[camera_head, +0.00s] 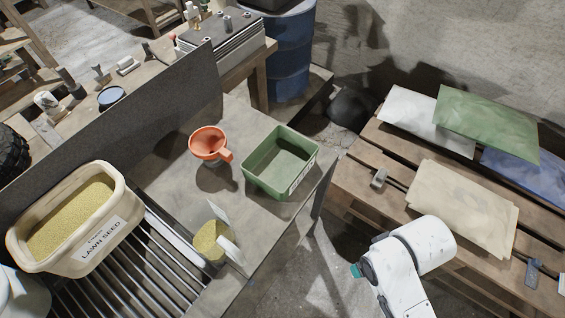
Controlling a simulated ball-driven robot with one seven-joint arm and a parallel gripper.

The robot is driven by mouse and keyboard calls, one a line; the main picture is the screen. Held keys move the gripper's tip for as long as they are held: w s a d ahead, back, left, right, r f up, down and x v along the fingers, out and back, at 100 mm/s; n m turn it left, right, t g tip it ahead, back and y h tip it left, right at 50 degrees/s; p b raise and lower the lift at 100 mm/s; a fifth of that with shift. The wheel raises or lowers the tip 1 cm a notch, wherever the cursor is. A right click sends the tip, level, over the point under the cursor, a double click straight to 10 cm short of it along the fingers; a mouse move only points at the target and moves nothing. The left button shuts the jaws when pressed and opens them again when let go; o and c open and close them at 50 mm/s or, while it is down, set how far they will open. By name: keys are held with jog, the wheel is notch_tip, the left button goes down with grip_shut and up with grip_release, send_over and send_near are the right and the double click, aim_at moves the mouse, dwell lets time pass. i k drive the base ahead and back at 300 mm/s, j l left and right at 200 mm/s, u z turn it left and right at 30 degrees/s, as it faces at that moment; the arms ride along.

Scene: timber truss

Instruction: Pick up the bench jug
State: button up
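My white arm (418,250) shows at the lower right, beyond the bench edge and well apart from the vessel. A small teal part shows on its left side. My gripper's fingers cannot be seen.
The green bin (281,162) stands close right of the vessel. A lawn seed tub (91,252) sits on slats at left. Seed (209,243) lies between pale upright plates near the front edge. A dark panel (118,116) rises behind. A pallet (358,187) holds sacks at right.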

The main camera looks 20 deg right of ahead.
aim_at(206, 228)
jog(key=u, duration=0.4)
jog(key=k+l+u, duration=0.15)
jog(key=u, duration=0.25)
jog(key=k+l+u, duration=0.2)
jog(key=l+u, duration=0.15)
jog(key=k+l+u, duration=0.15)
jog(key=u, duration=0.25)
jog(key=k+l, duration=0.1)
jog(key=k, duration=0.2)
